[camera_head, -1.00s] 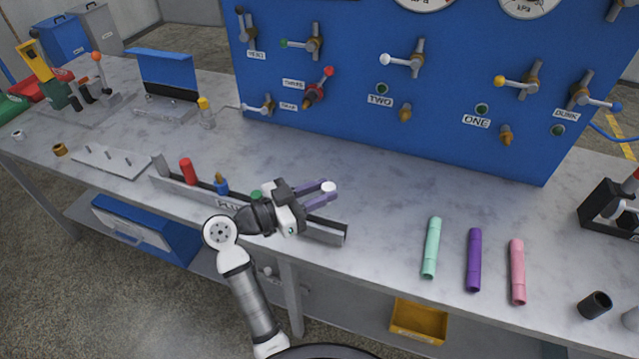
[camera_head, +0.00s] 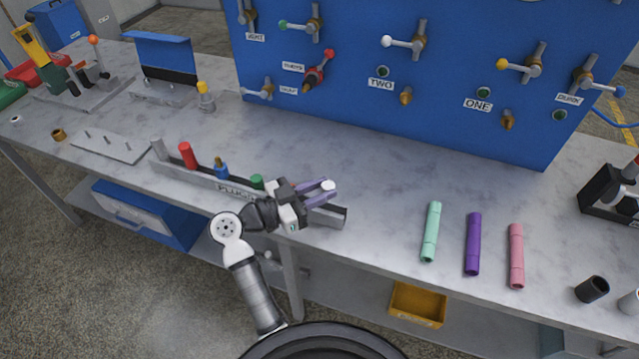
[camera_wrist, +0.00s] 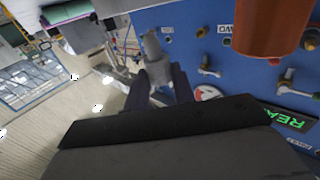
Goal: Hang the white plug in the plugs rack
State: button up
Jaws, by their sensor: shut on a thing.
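My gripper (camera_head: 318,188) is shut on the white plug (camera_head: 328,186), whose pale round end shows at the fingertips. The wrist view shows the plug (camera_wrist: 153,46), greyish there, between the two dark fingers. The plugs rack (camera_head: 334,219) is a long, low grey holder near the table's front edge, with a label on its front. My gripper is over the right part of the rack and hides some of it. I cannot tell the height of the plug above the rack or whether they touch.
The rack holds a red plug (camera_head: 187,154), a blue plug (camera_head: 221,168) and a green plug (camera_head: 257,181) left of my gripper. Green, purple (camera_head: 473,243) and pink tubes lie to the right. A blue valve panel (camera_head: 440,80) stands behind. Clear tabletop lies between rack and panel.

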jog(key=shift+f, duration=0.5)
jog(key=shift+p, duration=0.7)
dwell(0.8)
jog(key=shift+f, duration=0.6)
dwell(4.7)
jog(key=shift+r, duration=0.25)
dwell(0.4)
